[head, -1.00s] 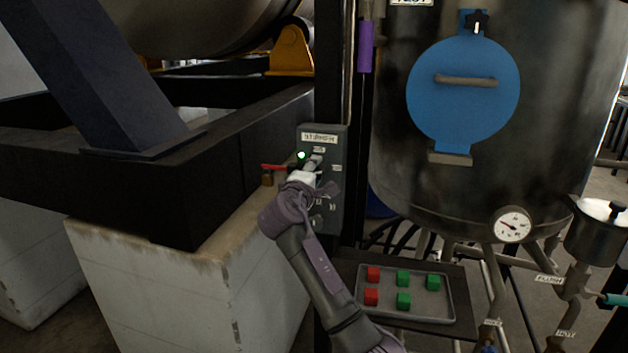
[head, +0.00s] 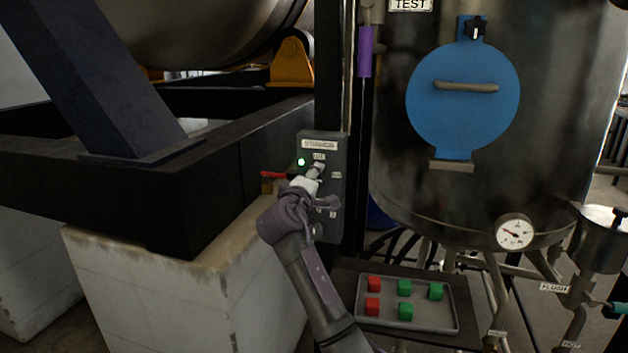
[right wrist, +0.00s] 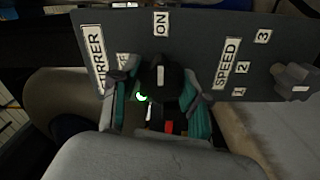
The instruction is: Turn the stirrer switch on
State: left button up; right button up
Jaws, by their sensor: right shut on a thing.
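The grey stirrer panel (head: 334,150) is mounted on the dark post in the middle of the head view. Its green lamp (head: 301,162) is lit. My right gripper (head: 316,172) is at the panel's upper part. In the right wrist view its fingers are shut on the black stirrer switch knob (right wrist: 160,76), one on each side. The knob's white mark lines up with the ON label (right wrist: 161,23). The neighbouring label is partly hidden by a finger. The speed knob (right wrist: 295,82) is apart, to the right. My left gripper is not in view.
A red handle (head: 274,175) sits just left of the panel. A tray (head: 440,325) with red and green cubes lies below right. A steel tank (head: 390,140) with a blue hatch (head: 462,110) stands at right. A dark steel frame (head: 130,200) on concrete blocks is at left.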

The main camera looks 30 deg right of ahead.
jog(key=o, duration=1.1)
jog(key=shift+o, duration=0.2)
jog(key=shift+s+a, duration=0.1)
jog(key=v, duration=1.1)
jog(key=shift+s+a, duration=0.25)
jog(key=shift+a, duration=0.1)
jog(key=shift+f, duration=0.15)
